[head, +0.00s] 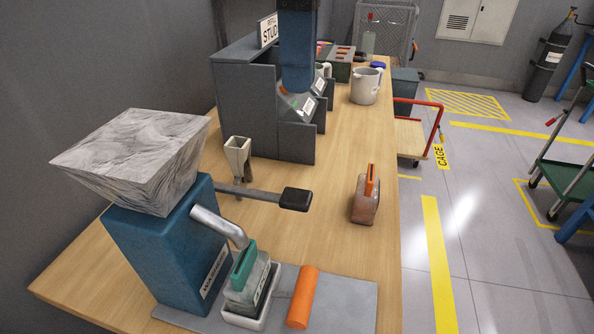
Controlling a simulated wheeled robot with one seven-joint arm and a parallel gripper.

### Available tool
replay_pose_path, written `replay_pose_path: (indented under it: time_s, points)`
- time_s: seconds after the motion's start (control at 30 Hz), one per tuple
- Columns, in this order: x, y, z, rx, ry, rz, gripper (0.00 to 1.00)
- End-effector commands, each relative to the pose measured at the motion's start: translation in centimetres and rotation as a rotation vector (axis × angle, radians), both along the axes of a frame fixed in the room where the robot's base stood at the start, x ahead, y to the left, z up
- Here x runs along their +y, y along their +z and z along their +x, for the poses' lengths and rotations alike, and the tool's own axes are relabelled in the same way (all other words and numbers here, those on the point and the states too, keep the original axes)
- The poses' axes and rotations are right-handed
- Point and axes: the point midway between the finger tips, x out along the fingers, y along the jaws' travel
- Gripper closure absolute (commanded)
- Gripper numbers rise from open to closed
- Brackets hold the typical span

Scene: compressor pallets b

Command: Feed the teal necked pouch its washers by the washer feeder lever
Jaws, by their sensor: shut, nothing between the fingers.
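The washer feeder (165,245) is a blue box with a marbled grey hopper (140,155) on top, at the left front of the bench. Its lever (295,198) sticks out to the right, about level, with a black paddle end. A bent silver spout (218,226) comes out of the feeder's front right. The teal necked pouch (247,283) stands in a white holder (243,320) by the spout's end. Its neck is close to the spout; I cannot tell whether they touch or whether washers are inside. My gripper is not in view.
An orange cylinder (303,297) lies on the grey mat (345,305) right of the holder. An orange-necked pouch (367,195) stands near the bench's right edge. A pale funnel-shaped thing (238,158) stands behind the lever.

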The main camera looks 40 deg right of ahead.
Motion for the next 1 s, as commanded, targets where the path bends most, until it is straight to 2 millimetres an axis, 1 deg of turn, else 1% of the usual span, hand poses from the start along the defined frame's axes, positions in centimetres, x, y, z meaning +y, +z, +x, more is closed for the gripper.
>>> replay_pose_path:
  time_s: [0.17,0.27,0.6,0.7,0.8,1.0]
  points:
    - [0.0,-1.5,-0.1,0.003,0.001,0.002,1.00]
    - [0.1,-3.1,-0.1,0.004,0.002,0.003,1.00]
    - [0.1,-9.8,-0.1,0.004,0.001,0.003,1.00]
    - [0.1,-11.3,-0.1,0.005,0.001,0.003,1.00]
    - [0.1,-12.5,-0.1,0.003,0.001,0.003,1.00]
    - [0.1,-13.8,0.0,0.000,0.001,0.002,1.00]
